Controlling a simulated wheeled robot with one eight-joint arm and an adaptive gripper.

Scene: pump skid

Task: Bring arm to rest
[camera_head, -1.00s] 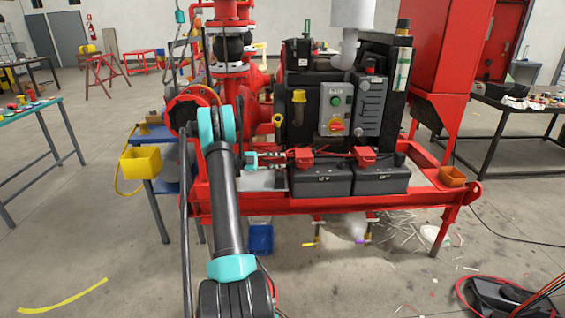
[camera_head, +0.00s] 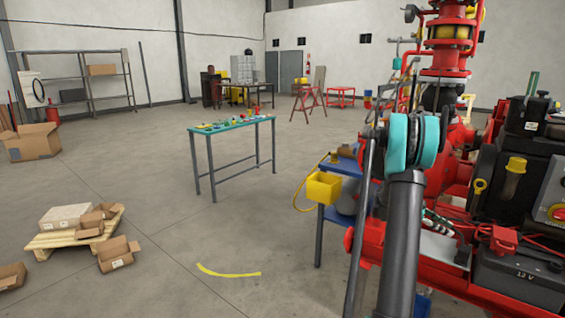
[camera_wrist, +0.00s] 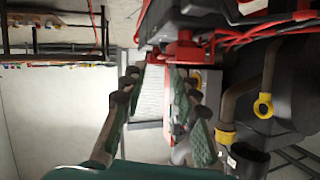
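My arm runs up the right side of the head view, a dark grey link with a teal joint, in front of the red pump skid (camera_head: 375,240). My gripper (camera_wrist: 154,88) shows in the wrist view with its two green-padded fingers apart and nothing held between them. Beyond the fingers are a pale surface and red and black skid parts, with red cables and a yellow-ringed dipstick (camera_wrist: 263,106) to the right. In the head view the gripper is mostly hidden behind the arm, near the battery (camera_head: 515,280).
A yellow bin (camera_head: 323,187) on a blue stand is close to the left of the arm. A teal-topped workbench (camera_head: 232,125) with small items stands farther left. A pallet (camera_head: 75,235) with boxes lies at the far left. Open floor lies between.

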